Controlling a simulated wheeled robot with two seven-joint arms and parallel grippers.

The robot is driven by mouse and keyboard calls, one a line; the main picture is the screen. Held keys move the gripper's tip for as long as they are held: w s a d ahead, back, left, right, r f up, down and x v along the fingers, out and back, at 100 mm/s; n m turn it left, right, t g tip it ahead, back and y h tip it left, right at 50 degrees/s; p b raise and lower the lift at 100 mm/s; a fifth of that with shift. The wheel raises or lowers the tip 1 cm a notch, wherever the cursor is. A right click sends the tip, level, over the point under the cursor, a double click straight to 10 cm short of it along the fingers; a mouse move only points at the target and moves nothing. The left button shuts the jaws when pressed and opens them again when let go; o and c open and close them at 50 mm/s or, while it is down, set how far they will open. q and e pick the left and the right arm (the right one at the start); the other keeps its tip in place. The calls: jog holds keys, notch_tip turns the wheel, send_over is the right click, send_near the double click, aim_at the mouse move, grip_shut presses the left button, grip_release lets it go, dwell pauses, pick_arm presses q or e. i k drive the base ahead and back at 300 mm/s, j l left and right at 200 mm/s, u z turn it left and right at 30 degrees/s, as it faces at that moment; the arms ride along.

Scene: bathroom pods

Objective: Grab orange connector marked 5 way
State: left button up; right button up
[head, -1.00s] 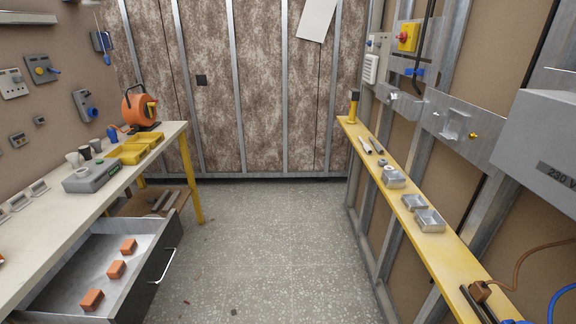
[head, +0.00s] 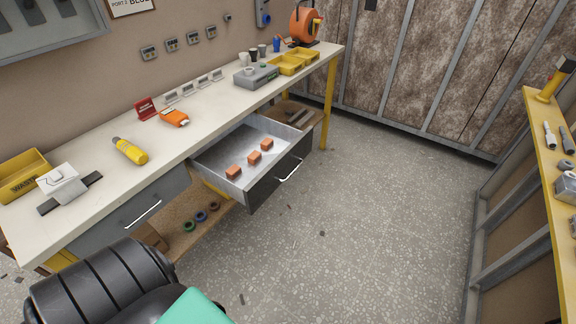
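Three small orange connectors lie in a row in the open drawer (head: 214,160) of the workbench: a near one (head: 233,173), a middle one (head: 254,157) and a far one (head: 267,145). They are apart from each other on the drawer's grey floor. Their markings are too small to read, so I cannot tell which is marked 5 way. Neither of my grippers shows in the head view. Part of my own body covers the bottom left.
The drawer sticks out from the bench (head: 95,150), its handle (head: 290,170) facing the open floor (head: 340,230). On the bench are a yellow bottle (head: 130,151), an orange tool (head: 174,118), a grey box (head: 255,76) and yellow trays (head: 285,65). A yellow shelf (head: 550,130) runs along the right.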

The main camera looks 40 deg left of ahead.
aim_at(233, 172)
jog(key=u, duration=0.75)
jog(key=i+l+u, duration=0.1)
jog(key=l+u, duration=1.2)
